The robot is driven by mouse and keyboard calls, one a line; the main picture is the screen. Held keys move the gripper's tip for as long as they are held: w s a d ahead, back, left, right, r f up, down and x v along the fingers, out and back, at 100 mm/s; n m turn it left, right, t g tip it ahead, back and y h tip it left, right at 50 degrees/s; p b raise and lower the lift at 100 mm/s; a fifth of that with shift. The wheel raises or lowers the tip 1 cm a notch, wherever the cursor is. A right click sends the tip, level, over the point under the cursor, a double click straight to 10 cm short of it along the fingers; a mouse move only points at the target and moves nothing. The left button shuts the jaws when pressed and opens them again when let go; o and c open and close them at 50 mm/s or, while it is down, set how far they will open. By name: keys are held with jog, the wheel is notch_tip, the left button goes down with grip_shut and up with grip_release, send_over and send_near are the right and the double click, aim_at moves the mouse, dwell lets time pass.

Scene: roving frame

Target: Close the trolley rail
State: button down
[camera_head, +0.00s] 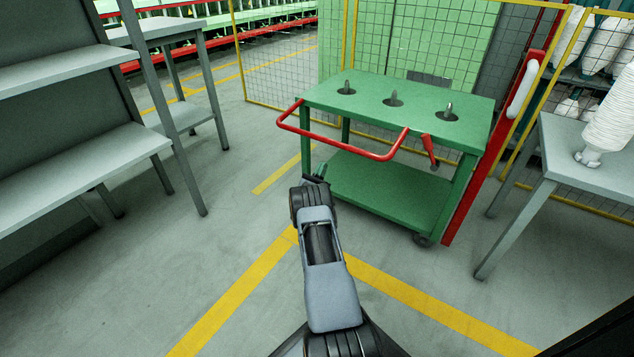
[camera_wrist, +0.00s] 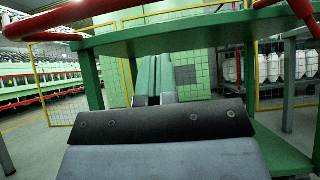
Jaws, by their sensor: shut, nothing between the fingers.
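The green trolley (camera_head: 365,92) stands ahead of me, with a flat top, a lower shelf and legs. Its red rail (camera_head: 335,142) is a bent tube that juts out from the front of the top, toward me. The rail also crosses the upper part of the wrist view (camera_wrist: 190,24). A short red lever (camera_head: 430,150) hangs at the trolley's front, right of the rail. My gripper (camera_head: 317,179) is shut and empty, below the rail's left part and apart from it in the head view. Its fingers point toward the trolley's underside in the wrist view (camera_wrist: 155,78).
Three pegs in dark holes stand on the trolley top. A red post (camera_head: 490,150) rises close at its right. A grey table (camera_head: 590,155) with a white bobbin (camera_head: 610,115) stands right. Grey shelving (camera_head: 80,170) is left. Yellow-lined floor (camera_head: 225,300) is clear between.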

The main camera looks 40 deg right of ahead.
notch_tip(320, 180, up, 6)
jog(key=d+b, duration=0.1)
jog(key=d, duration=0.1)
jog(key=shift+w+b, duration=0.3)
